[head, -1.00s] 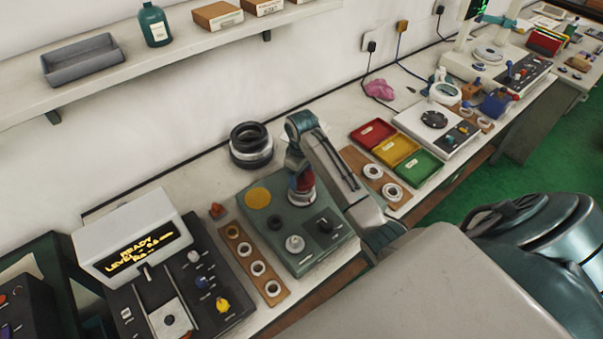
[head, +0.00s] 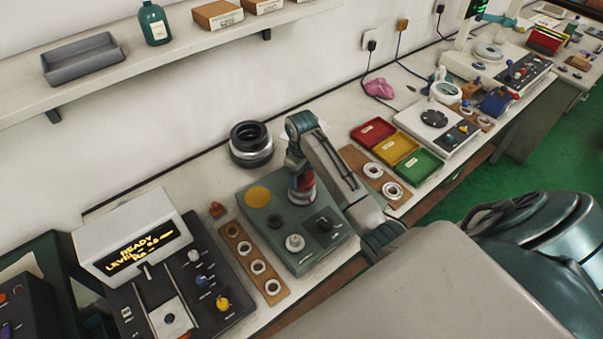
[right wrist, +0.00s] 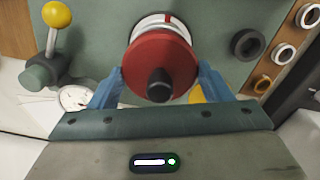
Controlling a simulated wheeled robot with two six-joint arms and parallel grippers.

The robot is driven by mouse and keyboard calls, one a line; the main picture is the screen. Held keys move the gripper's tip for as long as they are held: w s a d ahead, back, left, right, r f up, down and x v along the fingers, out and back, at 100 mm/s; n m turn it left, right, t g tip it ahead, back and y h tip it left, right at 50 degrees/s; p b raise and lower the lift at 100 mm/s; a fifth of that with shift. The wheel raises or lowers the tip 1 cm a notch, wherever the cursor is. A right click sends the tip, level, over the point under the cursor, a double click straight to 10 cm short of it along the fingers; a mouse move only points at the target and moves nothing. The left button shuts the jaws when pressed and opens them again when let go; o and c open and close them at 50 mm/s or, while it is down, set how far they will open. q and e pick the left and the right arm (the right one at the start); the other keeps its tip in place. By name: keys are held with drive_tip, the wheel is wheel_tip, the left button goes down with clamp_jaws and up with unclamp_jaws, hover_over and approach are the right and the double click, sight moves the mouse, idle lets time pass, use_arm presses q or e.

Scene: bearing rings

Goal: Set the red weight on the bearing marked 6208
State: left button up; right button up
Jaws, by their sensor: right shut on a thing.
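The red weight (head: 301,183) has a dark knob on top, seen best in the right wrist view (right wrist: 150,55). My right gripper (right wrist: 160,70) is shut on it, with a blue finger at each side. The weight is over a pale metal bearing ring (right wrist: 158,20) on the green test device (head: 327,242). The weight hides most of this ring, and I cannot tell whether they touch. I cannot read a 6208 mark. My left gripper is not in view.
The device carries a yellow disc (head: 258,197) and knobs. A brown board with several rings (head: 259,267) lies to its left, and stacked black and metal rings (head: 250,145) stand behind. Red, yellow and green trays (head: 401,150) are to the right.

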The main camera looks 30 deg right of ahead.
drive_tip(key=shift+f, duration=0.15)
drive_tip(key=shift+f, duration=0.35)
idle(0.4)
drive_tip(key=o, duration=1.5)
drive_tip(key=shift+o, duration=0.2)
